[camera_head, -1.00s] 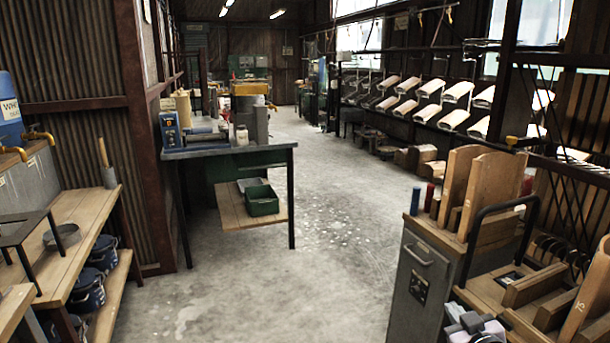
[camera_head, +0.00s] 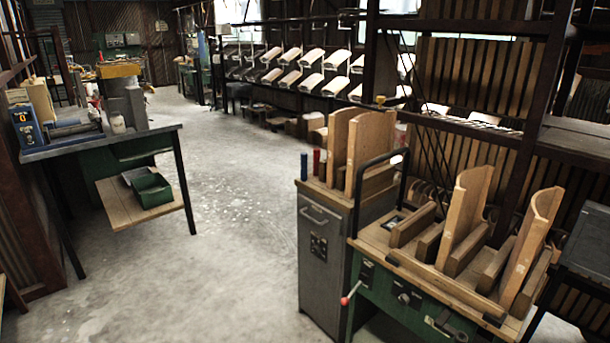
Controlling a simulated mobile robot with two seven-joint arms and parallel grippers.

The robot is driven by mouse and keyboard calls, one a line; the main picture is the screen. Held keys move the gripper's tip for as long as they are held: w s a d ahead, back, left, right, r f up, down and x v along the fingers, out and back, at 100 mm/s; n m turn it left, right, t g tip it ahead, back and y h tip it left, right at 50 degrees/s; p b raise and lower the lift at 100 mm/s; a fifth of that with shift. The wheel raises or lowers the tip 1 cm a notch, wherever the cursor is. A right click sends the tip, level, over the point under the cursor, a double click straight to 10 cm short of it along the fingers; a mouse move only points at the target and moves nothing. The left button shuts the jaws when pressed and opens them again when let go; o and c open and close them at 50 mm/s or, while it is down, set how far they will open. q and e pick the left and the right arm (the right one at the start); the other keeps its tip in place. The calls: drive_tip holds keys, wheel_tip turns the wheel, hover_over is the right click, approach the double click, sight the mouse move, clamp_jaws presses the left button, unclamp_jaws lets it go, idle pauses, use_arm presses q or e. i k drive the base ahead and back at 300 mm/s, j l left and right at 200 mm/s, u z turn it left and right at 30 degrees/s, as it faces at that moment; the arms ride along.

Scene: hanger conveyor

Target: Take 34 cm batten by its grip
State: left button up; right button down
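No piece in the head view can be singled out as the 34 cm batten, and no length marking or grip is legible. Several wooden pieces are in view: upright curved boards on the green bench, such as one board (camera_head: 467,218) and another board (camera_head: 532,245), and a pair of boards (camera_head: 370,145) on the grey cabinet. Rows of pale curved pieces (camera_head: 310,84) hang or rest on the far rack. Neither of my grippers shows in this view.
A grey cabinet (camera_head: 322,262) and a green wood-topped bench (camera_head: 400,295) with a red-knobbed lever (camera_head: 350,294) stand at the right. A dark table (camera_head: 100,143) with a green bin (camera_head: 152,187) on its lower shelf is at the left. The concrete floor (camera_head: 215,260) between is clear.

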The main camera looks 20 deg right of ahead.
sight(478, 302)
drive_tip(key=z, duration=1.55)
drive_tip(key=i+j, duration=0.7)
drive_tip(key=i, duration=0.25)
drive_tip(key=i+j+z, duration=0.15)
drive_tip(key=z, duration=0.25)
drive_tip(key=i+j+z, duration=0.15)
drive_tip(key=z, duration=0.25)
